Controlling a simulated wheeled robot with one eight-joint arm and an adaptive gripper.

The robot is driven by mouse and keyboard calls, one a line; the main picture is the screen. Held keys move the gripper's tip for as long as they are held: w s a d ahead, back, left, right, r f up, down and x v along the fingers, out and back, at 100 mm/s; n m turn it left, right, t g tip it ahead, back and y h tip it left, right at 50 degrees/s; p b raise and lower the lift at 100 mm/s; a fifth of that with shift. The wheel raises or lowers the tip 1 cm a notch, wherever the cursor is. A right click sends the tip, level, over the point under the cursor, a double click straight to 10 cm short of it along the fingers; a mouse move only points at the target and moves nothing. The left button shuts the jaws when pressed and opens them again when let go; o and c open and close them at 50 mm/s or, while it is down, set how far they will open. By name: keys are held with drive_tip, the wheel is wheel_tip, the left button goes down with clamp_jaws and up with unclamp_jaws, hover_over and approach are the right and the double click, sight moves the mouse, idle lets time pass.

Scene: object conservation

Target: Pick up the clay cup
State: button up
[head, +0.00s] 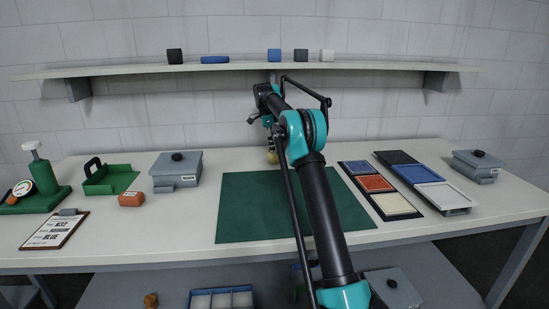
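No thing in the head view clearly reads as a clay cup. A small tan-yellow object (272,156) shows behind my arm, near the far edge of the green mat (250,205); my arm partly hides it, so I cannot tell its shape. A small orange-brown object (151,300) stands on the lower shelf at the bottom left, partly cut off. My gripper (258,119) is at the far end of my arm, small and dark, above the back of the table and near the tan-yellow object. I cannot tell whether its fingers are open or shut.
On the left stand a grey lidded box (176,172), an orange block (131,199), a green tray (112,180) and a clipboard (56,230). Coloured trays (445,197) and another grey box (477,166) are right. A wall shelf (380,67) overhangs the back. The mat's front is clear.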

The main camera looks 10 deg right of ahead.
sight(275, 155)
drive_tip(key=f, duration=0.2)
drive_tip(key=d+f, duration=0.1)
drive_tip(key=f, duration=0.2)
drive_tip(key=shift+w+d+f, duration=0.2)
drive_tip(key=shift+w+f, duration=0.05)
drive_tip(key=shift+f, duration=0.1)
drive_tip(key=shift+c, duration=0.2)
drive_tip(key=c, duration=1.3)
drive_tip(key=shift+r, duration=0.1)
